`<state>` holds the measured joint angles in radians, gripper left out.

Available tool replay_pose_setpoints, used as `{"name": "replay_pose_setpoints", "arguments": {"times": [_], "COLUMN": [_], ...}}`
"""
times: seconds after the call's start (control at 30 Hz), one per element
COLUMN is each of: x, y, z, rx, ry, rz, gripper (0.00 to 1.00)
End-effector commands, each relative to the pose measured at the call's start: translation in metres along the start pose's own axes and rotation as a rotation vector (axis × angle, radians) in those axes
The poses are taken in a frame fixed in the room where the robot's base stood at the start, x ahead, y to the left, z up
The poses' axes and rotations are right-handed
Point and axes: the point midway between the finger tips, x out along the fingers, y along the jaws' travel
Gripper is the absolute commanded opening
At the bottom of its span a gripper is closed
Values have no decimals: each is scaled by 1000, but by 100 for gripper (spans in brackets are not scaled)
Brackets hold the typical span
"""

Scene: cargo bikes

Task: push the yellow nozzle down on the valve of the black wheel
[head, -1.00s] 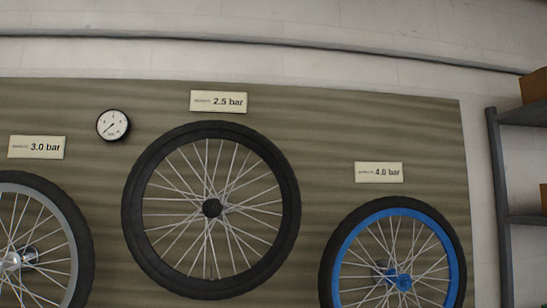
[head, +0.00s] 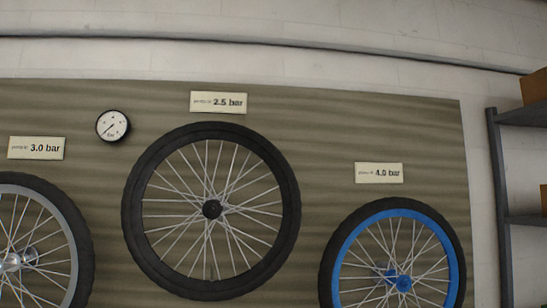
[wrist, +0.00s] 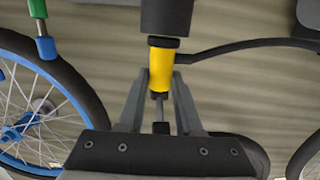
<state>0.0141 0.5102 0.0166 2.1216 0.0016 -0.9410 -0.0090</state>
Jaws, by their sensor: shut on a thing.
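The black wheel (head: 132,210) hangs on the board in the head view under a 2.5 bar sign. Its valve is too small to make out clearly there. The yellow nozzle (wrist: 161,68) is in the middle of the wrist view, with a dark collar at its top edge and a black block above it. My gripper (wrist: 160,85) is shut on the lower part of the yellow nozzle. A narrow grey piece shows between the fingers below it. No valve is clearly seen at the nozzle. My gripper is not in the head view.
A black hose (wrist: 235,45) runs right from the nozzle. A green-topped piece (wrist: 40,8) and the blue-rimmed wheel (wrist: 58,75) are at left in the wrist view. Another dark tyre (wrist: 303,152) is at right. A shelf (head: 502,180) stands right of the board.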

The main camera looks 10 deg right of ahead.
Motion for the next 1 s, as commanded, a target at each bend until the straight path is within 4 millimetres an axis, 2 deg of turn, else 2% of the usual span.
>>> {"name": "replay_pose_setpoints", "arguments": {"times": [0.43, 1.0], "x": [-4, -60], "y": [0, 0], "z": [-2, 6], "rx": [0, 0], "ry": [1, 3], "rz": [0, 0], "gripper": [0, 0]}}
